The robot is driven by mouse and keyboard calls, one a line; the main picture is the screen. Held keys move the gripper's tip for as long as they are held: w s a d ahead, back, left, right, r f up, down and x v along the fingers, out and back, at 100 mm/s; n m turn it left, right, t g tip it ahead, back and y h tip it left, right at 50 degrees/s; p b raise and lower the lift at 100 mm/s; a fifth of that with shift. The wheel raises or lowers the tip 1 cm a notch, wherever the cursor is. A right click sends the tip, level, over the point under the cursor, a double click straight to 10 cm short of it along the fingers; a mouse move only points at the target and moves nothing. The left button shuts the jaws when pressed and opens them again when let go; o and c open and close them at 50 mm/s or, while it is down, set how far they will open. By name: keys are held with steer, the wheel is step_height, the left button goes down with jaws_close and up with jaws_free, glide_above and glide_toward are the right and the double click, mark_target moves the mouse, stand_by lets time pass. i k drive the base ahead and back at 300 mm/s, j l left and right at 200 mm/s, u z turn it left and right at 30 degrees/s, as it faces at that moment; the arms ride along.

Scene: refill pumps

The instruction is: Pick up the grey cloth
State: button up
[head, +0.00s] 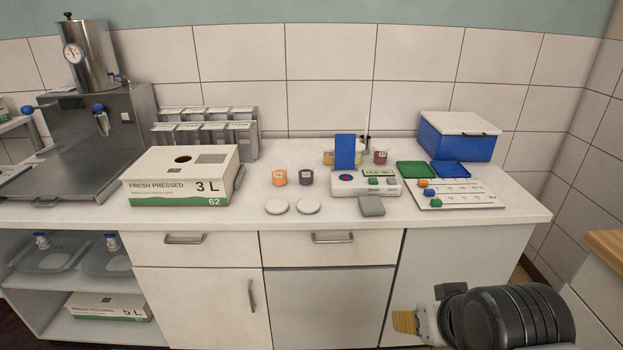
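The grey cloth (371,206) looks like a small folded square. It lies flat on the white counter (460,217) near the front edge, just in front of a white device (349,188) with a small display. My arm reaches in at the bottom right, with my gripper (405,321) at its left end, low in front of the cabinet doors. A yellowish tip shows there. The gripper is below the counter top and well apart from the cloth. Its fingers are too unclear to tell whether they are open or shut.
Two white round lids (292,206) and two small filled cups (292,177) are left of the cloth. A board with coloured pieces (455,194) is to its right, with a blue box (458,137) behind. A large carton (181,176) stands further left. The counter's front right is clear.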

mark_target(369, 205)
steer(key=i+l, duration=0.1)
steer(key=i, duration=1.05)
